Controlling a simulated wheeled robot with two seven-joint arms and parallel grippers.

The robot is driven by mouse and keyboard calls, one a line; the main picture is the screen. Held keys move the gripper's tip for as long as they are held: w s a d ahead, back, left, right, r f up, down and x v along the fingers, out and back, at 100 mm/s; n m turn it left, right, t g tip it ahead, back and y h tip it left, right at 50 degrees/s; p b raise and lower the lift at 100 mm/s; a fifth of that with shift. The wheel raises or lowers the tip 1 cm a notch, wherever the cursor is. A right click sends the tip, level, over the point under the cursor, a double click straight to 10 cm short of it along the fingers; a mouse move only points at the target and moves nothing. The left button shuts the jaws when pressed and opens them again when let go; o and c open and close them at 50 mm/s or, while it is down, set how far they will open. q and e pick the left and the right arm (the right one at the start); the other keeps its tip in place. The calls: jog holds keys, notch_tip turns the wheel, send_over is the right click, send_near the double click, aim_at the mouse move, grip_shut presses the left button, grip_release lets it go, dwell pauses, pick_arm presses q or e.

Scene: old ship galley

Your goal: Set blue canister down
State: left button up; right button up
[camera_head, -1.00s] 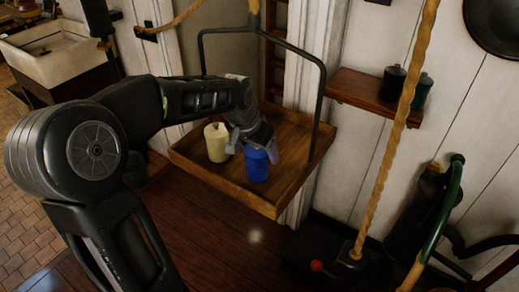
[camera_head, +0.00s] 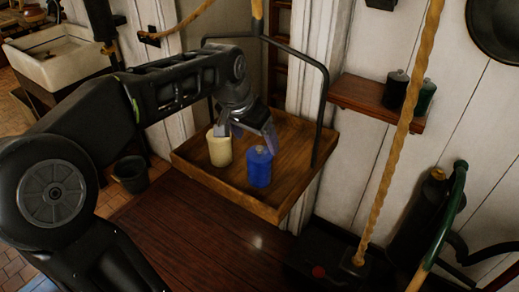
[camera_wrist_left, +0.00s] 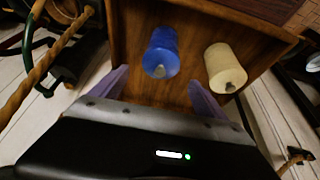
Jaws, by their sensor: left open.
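The blue canister (camera_head: 258,168) stands upright on the hanging wooden tray (camera_head: 290,200), right of a cream canister (camera_head: 219,148). My left gripper (camera_head: 247,128) is open and empty, above and behind the blue canister, with its fingers apart from it. In the left wrist view the blue canister (camera_wrist_left: 162,52) lies ahead of the spread purple-grey fingers (camera_wrist_left: 158,92), with a gap between. The cream canister (camera_wrist_left: 225,68) shows to its right there. My right gripper is not in view.
The tray hangs from a dark metal frame (camera_head: 322,110). A wall shelf (camera_head: 370,100) with two dark canisters (camera_head: 410,92) is to the right, behind a hanging rope (camera_head: 405,125). The right part of the tray is bare. A bucket (camera_head: 131,174) stands on the floor at left.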

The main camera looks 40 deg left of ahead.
pick_arm(q)
jog(key=v, duration=0.3)
jog(key=shift+s+r, duration=0.15)
jog(key=shift+r, duration=0.2)
